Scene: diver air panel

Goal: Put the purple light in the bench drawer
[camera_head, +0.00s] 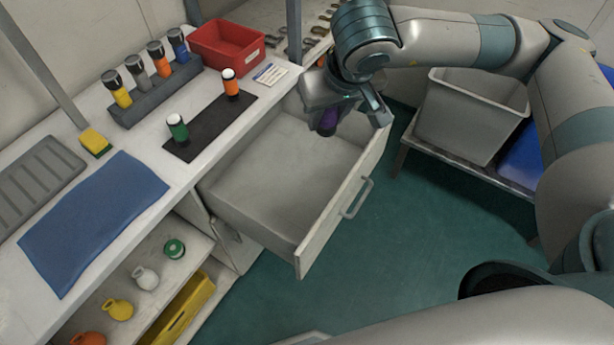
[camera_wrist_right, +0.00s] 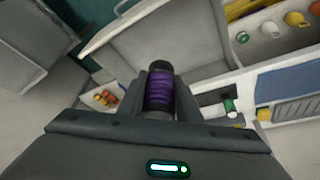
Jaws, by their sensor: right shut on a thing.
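The purple light (camera_head: 327,122) is a short cylinder with a dark cap, held in my right gripper (camera_head: 345,106) over the far end of the open bench drawer. In the right wrist view the purple light (camera_wrist_right: 159,88) sits between the two fingers of my right gripper (camera_wrist_right: 160,95). The bench drawer (camera_head: 275,180) is pulled out from the bench, and its visible floor is empty. The drawer also shows in the right wrist view (camera_wrist_right: 200,35). Whether the light touches the drawer is not clear. My left gripper is not in view.
A green light (camera_head: 177,128) and an orange light (camera_head: 230,84) stand on a dark mat (camera_head: 207,130). Several lights stand in a rack (camera_head: 160,101) beside a red bin (camera_head: 226,46). A blue cloth (camera_head: 95,215) lies on the bench. A grey tub (camera_head: 470,115) stands right of the drawer.

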